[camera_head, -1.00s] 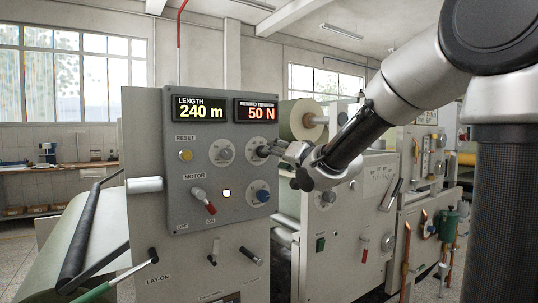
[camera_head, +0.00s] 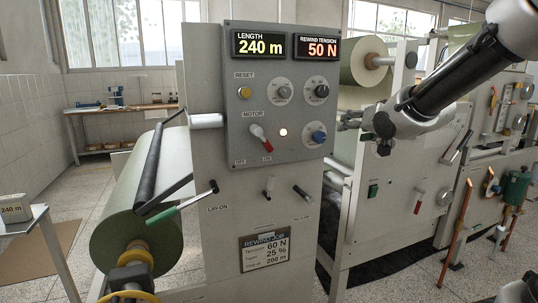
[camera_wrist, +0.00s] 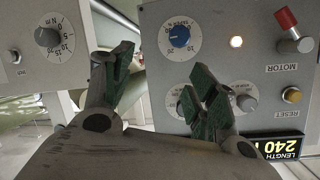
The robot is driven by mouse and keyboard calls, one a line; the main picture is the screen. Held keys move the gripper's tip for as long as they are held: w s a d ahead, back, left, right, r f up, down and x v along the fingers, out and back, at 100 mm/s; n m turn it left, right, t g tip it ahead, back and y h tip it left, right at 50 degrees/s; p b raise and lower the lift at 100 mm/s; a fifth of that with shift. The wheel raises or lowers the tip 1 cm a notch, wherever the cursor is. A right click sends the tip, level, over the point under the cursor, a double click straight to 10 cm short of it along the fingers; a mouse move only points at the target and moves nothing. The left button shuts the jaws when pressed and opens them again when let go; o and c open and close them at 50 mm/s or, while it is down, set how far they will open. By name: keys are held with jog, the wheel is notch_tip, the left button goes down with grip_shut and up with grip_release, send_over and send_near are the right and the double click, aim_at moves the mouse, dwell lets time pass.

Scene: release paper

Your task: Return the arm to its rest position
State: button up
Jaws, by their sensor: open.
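My gripper (camera_head: 347,120) is open and empty in the head view, just right of the grey control panel (camera_head: 240,150). It appears clear of the upper right knob (camera_head: 316,92) and the blue-capped knob (camera_head: 317,133). My arm reaches in from the upper right. In the wrist view my open fingers (camera_wrist: 165,75) have dark green pads with nothing between them. The panel (camera_wrist: 215,65) lies beyond them, upside down. The right finger covers part of the panel's knobs. The displays read LENGTH 240 m (camera_head: 258,44) and REWIND TENSION 50 N (camera_head: 313,48).
A green roll (camera_head: 125,240) and the green-handled lay-on lever (camera_head: 180,210) are at lower left. The white machine cabinet (camera_head: 385,190) stands behind my gripper, with copper pipes (camera_head: 455,235) at right. A rewind job card (camera_head: 264,252) is on the front.

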jog(key=s+d+f+n+g+h, duration=0.1)
jog(key=s+d+f+g+h, duration=0.15)
jog(key=s+f+g, duration=0.4)
jog(key=s+d+f+n+g+h, duration=0.1)
jog(key=s+d+f, duration=0.3)
jog(key=s, duration=0.5)
jog(key=s+d+r+g, duration=0.1)
jog(key=s+g, duration=0.1)
jog(key=s, duration=1.3)
jog(key=shift+s+d+r+n, duration=0.15)
jog(key=shift+d+n, duration=0.15)
jog(key=shift+a+y, duration=0.1)
jog(key=shift+y, duration=0.15)
